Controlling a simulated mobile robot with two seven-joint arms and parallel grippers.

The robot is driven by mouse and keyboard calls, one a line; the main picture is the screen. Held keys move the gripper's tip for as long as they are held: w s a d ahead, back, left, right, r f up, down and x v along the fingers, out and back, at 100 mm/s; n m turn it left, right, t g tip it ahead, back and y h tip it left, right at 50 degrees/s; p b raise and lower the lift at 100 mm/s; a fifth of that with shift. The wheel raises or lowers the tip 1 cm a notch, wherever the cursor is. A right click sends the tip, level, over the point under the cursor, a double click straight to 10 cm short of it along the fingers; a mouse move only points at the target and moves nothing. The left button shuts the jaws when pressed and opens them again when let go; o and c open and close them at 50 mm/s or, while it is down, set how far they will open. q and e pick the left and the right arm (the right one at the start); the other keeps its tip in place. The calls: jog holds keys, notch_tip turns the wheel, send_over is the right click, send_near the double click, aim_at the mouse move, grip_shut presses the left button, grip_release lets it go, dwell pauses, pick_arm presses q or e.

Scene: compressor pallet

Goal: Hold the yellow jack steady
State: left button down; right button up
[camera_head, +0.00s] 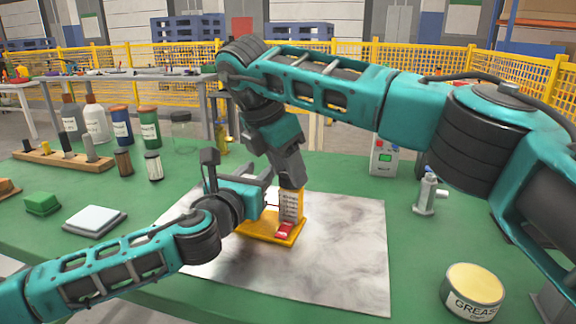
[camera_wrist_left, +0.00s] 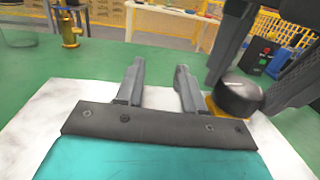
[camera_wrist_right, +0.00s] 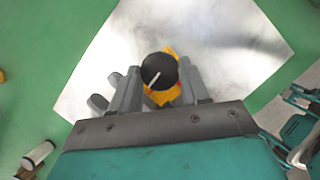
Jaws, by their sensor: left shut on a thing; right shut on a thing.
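The yellow jack (camera_head: 256,228) stands on the pale mat, with a ribbed upright plate (camera_head: 291,205) and a red tab (camera_head: 284,231). Its black round knob (camera_wrist_right: 159,71) shows in the right wrist view and in the left wrist view (camera_wrist_left: 238,96). My right gripper (camera_wrist_right: 160,75) comes down from above and is shut on the knob, one finger on each side. My left gripper (camera_wrist_left: 161,75) is low beside the jack, its fingers apart with only mat and bench visible between them. The knob lies right of those fingers; the left gripper's contact is hidden.
The pale mat (camera_head: 350,255) lies on the green bench (camera_head: 420,250). A grease tin (camera_head: 474,288) is at front right, a silver fitting (camera_head: 427,193) behind it. Bottles and jars (camera_head: 122,128) stand back left. The mat's right part is clear.

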jog(key=shift+m, duration=0.5)
dwell(0.9)
jog(key=o, duration=1.1)
jog(key=shift+c, duration=0.2)
jog(key=v, duration=1.2)
jog(key=shift+w+r, duration=0.1)
jog(key=shift+w, duration=0.05)
